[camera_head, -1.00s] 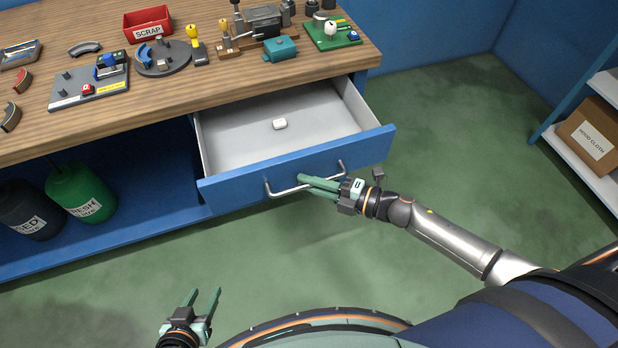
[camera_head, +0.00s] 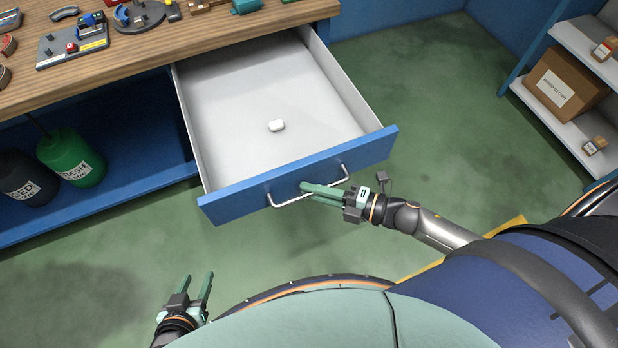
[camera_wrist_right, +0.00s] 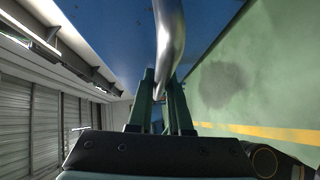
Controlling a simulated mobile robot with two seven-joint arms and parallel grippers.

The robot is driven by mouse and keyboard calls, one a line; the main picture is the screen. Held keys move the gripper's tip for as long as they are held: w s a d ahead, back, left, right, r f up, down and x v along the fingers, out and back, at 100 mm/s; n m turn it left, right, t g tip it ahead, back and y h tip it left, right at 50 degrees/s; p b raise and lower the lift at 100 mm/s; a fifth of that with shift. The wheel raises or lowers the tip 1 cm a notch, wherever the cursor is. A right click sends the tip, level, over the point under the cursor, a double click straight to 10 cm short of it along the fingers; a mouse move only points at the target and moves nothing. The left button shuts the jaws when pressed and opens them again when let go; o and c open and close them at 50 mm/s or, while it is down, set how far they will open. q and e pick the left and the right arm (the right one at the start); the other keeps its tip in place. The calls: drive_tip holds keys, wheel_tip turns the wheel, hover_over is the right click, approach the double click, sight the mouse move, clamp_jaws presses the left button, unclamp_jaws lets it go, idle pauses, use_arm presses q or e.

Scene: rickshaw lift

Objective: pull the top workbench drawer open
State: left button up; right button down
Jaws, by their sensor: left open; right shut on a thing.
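The top workbench drawer (camera_head: 235,195) has a blue front and a pale grey inside. It stands pulled far out from under the wooden bench top. A small white object (camera_head: 276,126) lies on its floor. My right gripper (camera_head: 305,188) is shut on the drawer's silver bar handle (camera_head: 285,199), near the middle of the bar. In the right wrist view the handle (camera_wrist_right: 168,45) runs down between the two green fingers (camera_wrist_right: 160,90). My left gripper (camera_head: 193,281) is open and empty, low at the left, over the floor and apart from the drawer.
The bench top (camera_head: 150,50) carries several fixtures and tools. A shelf unit with a cardboard box (camera_head: 562,85) is at the right. Green floor is open around the drawer.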

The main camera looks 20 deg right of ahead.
use_arm(q)
drive_tip(key=shift+s+a, duration=0.2)
drive_tip(key=shift+s, duration=0.25)
use_arm(e)
drive_tip(key=shift+s+d, duration=0.1)
drive_tip(key=shift+s, duration=0.8)
use_arm(q)
drive_tip(key=shift+w, duration=0.1)
drive_tip(key=shift+d+r, duration=0.15)
drive_tip(key=shift+d, duration=0.05)
use_arm(e)
drive_tip(key=c, duration=0.8)
unclamp_jaws()
drive_tip(key=shift+c, duration=0.2)
drive_tip(key=v, duration=1.2)
drive_tip(key=shift+s, duration=0.2)
drive_tip(key=shift+d+r, duration=0.1)
drive_tip(key=shift+d, duration=0.1)
